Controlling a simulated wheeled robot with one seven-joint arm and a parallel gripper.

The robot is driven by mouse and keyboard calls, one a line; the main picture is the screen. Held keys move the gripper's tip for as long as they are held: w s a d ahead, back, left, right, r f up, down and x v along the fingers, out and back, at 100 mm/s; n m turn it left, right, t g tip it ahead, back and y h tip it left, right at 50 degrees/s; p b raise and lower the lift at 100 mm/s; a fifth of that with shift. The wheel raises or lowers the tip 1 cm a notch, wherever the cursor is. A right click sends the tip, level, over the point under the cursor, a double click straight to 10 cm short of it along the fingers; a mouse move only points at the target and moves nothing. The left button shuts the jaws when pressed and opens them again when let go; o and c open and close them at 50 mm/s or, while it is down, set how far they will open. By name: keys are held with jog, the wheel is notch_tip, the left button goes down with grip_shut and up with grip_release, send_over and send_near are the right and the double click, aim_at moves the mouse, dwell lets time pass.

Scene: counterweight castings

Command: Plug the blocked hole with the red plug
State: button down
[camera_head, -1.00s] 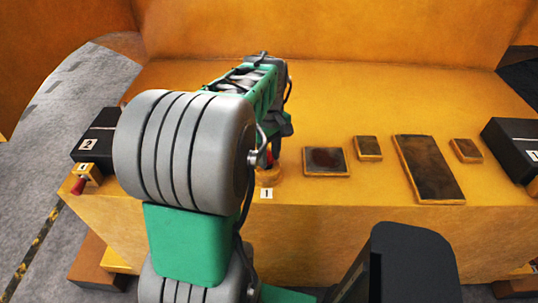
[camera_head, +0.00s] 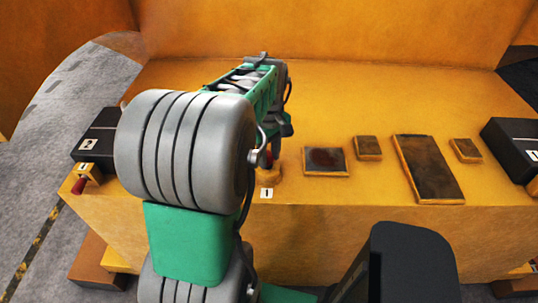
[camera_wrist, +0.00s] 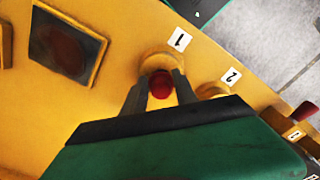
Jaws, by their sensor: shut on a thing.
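My gripper (camera_wrist: 161,88) is shut on a red plug (camera_wrist: 160,82), with one grey finger on each side of it in the wrist view. The plug is at the round yellow boss (camera_wrist: 158,62) beside the label 1; whether it is inside the hole or just above it I cannot tell. A second round yellow boss (camera_wrist: 211,90) is beside the label 2, partly behind my gripper's body. In the head view my arm hides most of the gripper; a bit of red plug (camera_head: 269,159) shows above the boss (camera_head: 272,173) by label 1.
Another red handle (camera_head: 78,187) sits in a small yellow block (camera_head: 90,172) at the left edge. Black boxes stand at left (camera_head: 97,134) and right (camera_head: 515,146). Several dark-topped pads, including a long one (camera_head: 428,168), lie on the yellow casting (camera_head: 330,85).

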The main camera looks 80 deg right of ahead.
jog(key=shift+f+b, duration=0.55)
jog(key=shift+f, duration=0.4)
jog(key=shift+r, duration=0.15)
jog(key=shift+r+p, duration=0.85)
jog(key=shift+r, duration=0.05)
dwell(0.8)
jog(key=shift+f, duration=0.2)
jog(key=shift+f+b, duration=0.5)
jog(key=shift+f, duration=0.4)
jog(key=shift+r, duration=0.15)
